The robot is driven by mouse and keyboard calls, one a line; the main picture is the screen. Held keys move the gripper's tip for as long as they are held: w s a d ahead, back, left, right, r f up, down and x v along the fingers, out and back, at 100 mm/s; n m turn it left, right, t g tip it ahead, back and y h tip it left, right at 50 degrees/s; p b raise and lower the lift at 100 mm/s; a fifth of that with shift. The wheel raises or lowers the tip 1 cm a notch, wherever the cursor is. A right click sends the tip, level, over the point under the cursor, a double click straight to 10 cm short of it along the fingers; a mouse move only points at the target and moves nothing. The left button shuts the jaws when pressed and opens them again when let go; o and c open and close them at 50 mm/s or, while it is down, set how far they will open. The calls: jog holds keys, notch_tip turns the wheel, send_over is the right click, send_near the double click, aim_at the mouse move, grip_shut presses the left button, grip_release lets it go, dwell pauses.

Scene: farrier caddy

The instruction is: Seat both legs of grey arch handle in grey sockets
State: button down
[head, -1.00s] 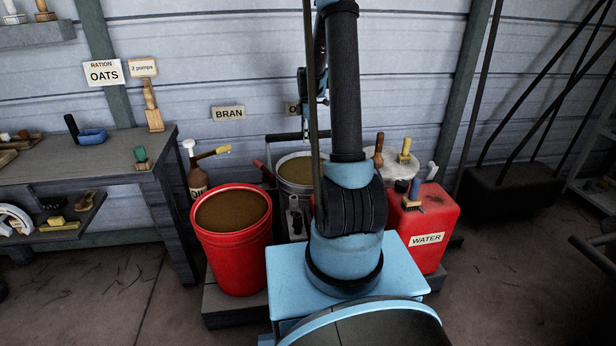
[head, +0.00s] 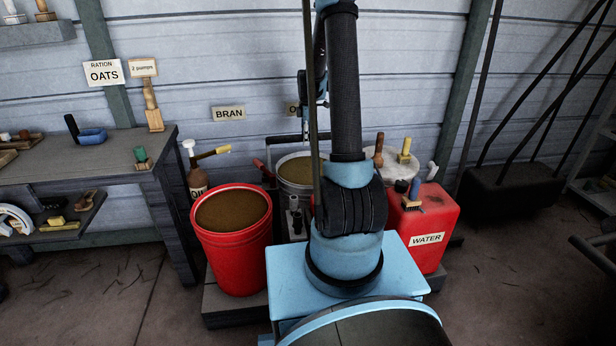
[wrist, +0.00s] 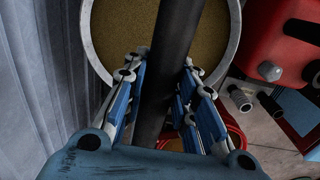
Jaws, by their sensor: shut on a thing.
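A dark grey arch handle (head: 284,138) shows in the head view, left of my arm, with its bar roughly level above the metal bucket. In the wrist view its bar (wrist: 172,65) runs up the middle between the finger pads. My gripper (wrist: 166,85) is shut on this bar. In the head view the gripper is mostly hidden behind my arm. The right part of the handle is hidden there too. I cannot clearly make out the grey sockets, nor tell whether either leg touches one.
A metal bucket (head: 298,170) stands behind my arm, with a red bucket (head: 231,235) in front to the left. The corrugated wall (wrist: 35,90) is close.

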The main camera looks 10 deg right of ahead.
jog(key=shift+f, duration=0.8)
dwell(1.0)
jog(key=c, duration=1.2)
grip_release()
jog(key=shift+r, duration=0.1)
notch_tip(320, 180, up, 12)
jog(key=shift+f, duration=0.15)
